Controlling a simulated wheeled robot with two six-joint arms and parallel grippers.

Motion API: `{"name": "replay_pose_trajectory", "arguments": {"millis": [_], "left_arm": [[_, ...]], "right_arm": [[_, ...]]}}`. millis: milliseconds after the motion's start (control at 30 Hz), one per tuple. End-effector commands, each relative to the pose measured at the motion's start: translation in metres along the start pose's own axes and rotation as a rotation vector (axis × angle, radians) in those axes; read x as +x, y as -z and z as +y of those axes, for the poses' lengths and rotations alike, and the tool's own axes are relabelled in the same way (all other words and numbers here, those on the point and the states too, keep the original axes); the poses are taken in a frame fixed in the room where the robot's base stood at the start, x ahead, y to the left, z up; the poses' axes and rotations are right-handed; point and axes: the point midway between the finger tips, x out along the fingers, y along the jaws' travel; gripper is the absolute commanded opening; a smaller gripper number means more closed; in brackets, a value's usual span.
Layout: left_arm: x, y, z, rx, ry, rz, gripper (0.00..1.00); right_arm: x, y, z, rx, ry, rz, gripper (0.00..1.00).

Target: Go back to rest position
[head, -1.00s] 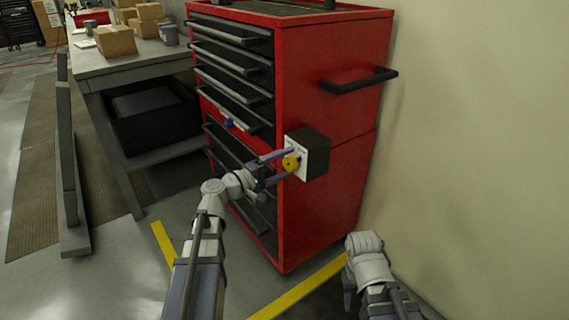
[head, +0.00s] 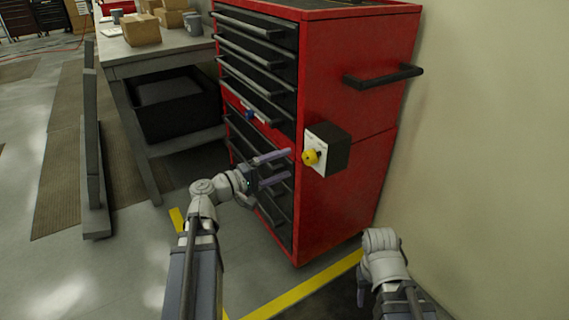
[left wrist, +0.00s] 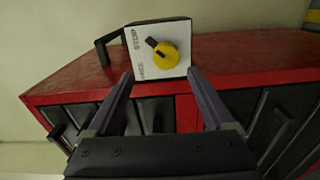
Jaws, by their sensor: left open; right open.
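My left gripper (head: 290,165) is open and empty, in front of the red tool cabinet. Its fingers point toward a black box with a white face plate (head: 318,152) mounted on the cabinet's side. A yellow rotary knob (head: 310,157) sits on that plate, just beyond the fingertips and apart from them. In the left wrist view the knob (left wrist: 166,56) shows between and beyond the two fingers, with a black handle bar tilted to the upper left. The plate's lettering is too small to read surely.
The red cabinet (head: 350,110) has several drawers and a black side handle (head: 384,76). A workbench (head: 160,57) with cardboard boxes (head: 141,30) stands to the left. A grey upright frame (head: 93,150) stands on the floor. A pale wall is close on the right.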

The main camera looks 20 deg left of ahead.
Motion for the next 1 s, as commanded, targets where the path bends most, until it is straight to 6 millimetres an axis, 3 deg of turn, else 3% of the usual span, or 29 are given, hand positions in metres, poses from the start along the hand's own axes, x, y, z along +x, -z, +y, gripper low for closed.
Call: {"name": "replay_pose_trajectory", "arguments": {"millis": [300,433,567,700,833,1000], "left_arm": [[0.001,-0.001,-0.001,0.001,0.003,-0.003,0.87],[0.015,-0.022,-0.015,0.029,0.066,-0.061,0.87],[0.043,-0.081,-0.056,0.116,0.247,-0.227,0.87],[0.056,-0.160,-0.117,0.270,0.526,-0.471,0.87],[0.044,-0.214,-0.166,0.439,0.787,-0.674,0.87],[0.015,-0.248,-0.203,0.650,1.072,-0.851,0.87]], "right_arm": [[0.000,0.000,0.000,0.000,0.000,0.000,0.50],[0.000,0.000,0.000,0.000,0.000,0.000,0.50],[0.000,0.000,0.000,0.000,0.000,0.000,0.50],[0.000,0.000,0.000,0.000,0.000,0.000,0.50],[0.000,0.000,0.000,0.000,0.000,0.000,0.50],[0.000,0.000,0.000,0.000,0.000,0.000,0.50]]}}
